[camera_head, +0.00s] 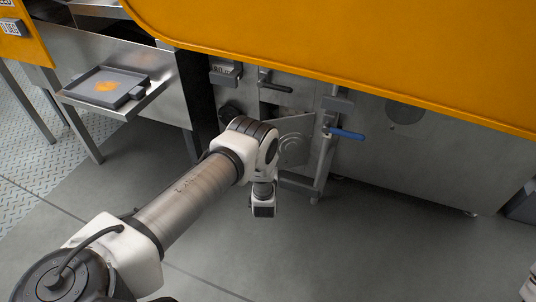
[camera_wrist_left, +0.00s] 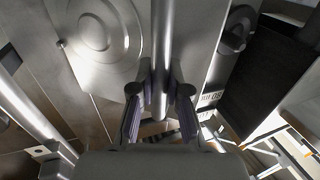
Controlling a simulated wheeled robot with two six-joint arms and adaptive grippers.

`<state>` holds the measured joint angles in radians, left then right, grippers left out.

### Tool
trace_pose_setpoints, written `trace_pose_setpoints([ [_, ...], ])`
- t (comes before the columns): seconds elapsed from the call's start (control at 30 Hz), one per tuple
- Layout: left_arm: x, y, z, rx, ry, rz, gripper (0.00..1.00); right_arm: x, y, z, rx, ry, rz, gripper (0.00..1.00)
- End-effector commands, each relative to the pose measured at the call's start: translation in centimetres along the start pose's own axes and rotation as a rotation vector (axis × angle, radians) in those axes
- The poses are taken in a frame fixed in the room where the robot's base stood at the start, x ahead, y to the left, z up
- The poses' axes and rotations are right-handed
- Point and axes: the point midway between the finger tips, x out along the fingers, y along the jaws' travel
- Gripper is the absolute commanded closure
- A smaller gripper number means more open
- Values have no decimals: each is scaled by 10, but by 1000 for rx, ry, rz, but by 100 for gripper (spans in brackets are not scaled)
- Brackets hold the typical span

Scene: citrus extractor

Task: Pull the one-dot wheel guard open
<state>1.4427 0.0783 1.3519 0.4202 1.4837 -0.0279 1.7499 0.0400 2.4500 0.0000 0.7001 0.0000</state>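A grey metal panel with a raised round boss, which looks like the wheel guard (camera_head: 295,140), stands at the machine's lower front, right of my left wrist. It fills the upper left of the left wrist view (camera_wrist_left: 98,35). A round upright handle bar (camera_wrist_left: 162,40) runs beside it. My left gripper (camera_wrist_left: 164,85) has one finger on each side of this bar, close against it, and appears shut on it. In the head view my wrist hides the fingers. I cannot make out a one-dot mark. My right gripper is not in view.
A blue-handled lever (camera_head: 346,133) sticks out right of the guard, and a dark lever (camera_head: 275,86) sits above it. A black knob (camera_wrist_left: 236,28) is near the bar. An orange hood (camera_head: 350,45) overhangs. A grey tray (camera_head: 107,88) stands left. The floor in front is clear.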

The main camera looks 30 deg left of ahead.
Motion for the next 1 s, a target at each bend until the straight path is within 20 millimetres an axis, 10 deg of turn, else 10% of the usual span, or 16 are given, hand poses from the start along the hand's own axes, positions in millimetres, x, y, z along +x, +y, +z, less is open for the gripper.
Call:
trace_pose_setpoints([
  [0.47,-8,0,1,1,-3,0,59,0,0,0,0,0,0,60],
  [1.0,-117,0,1,2,-2,0,59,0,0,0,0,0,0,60],
])
